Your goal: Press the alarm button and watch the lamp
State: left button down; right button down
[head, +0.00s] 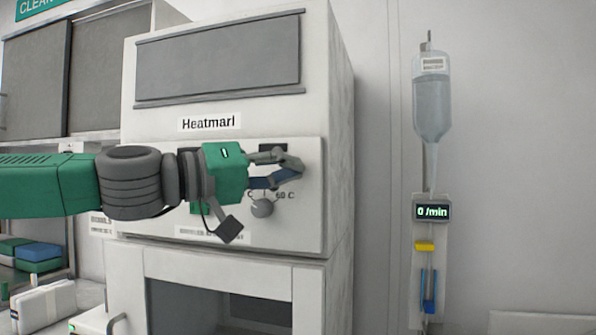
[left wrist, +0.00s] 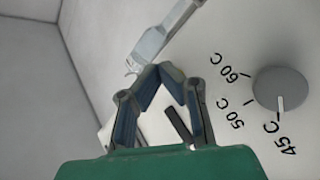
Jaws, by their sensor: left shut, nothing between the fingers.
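My left gripper (head: 298,165) reaches in from the left across the front panel (head: 308,222) of the white warming cabinet marked "Heatmari". It is shut and empty. In the left wrist view its fingertips (left wrist: 160,72) meet in front of the pale panel. A round grey knob (head: 262,208) sits just below the fingers; in the left wrist view the knob (left wrist: 281,90) is at the right, its pointer towards 45 C. A green patch (head: 199,208) on the panel is partly hidden by my wrist. I cannot make out a labelled alarm button or a lamp. My right gripper is not in view.
A drip bottle (head: 432,95) hangs at the right above a unit whose display (head: 432,212) reads "0 /min", with a yellow part (head: 424,246) below. Boxes (head: 40,252) stand on shelves at the left. The wall between cabinet and drip is clear.

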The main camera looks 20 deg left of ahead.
pick_arm(q)
jog(key=shift+s, duration=0.3)
jog(key=s, duration=0.5)
jog(key=shift+p, duration=0.35)
dwell(0.6)
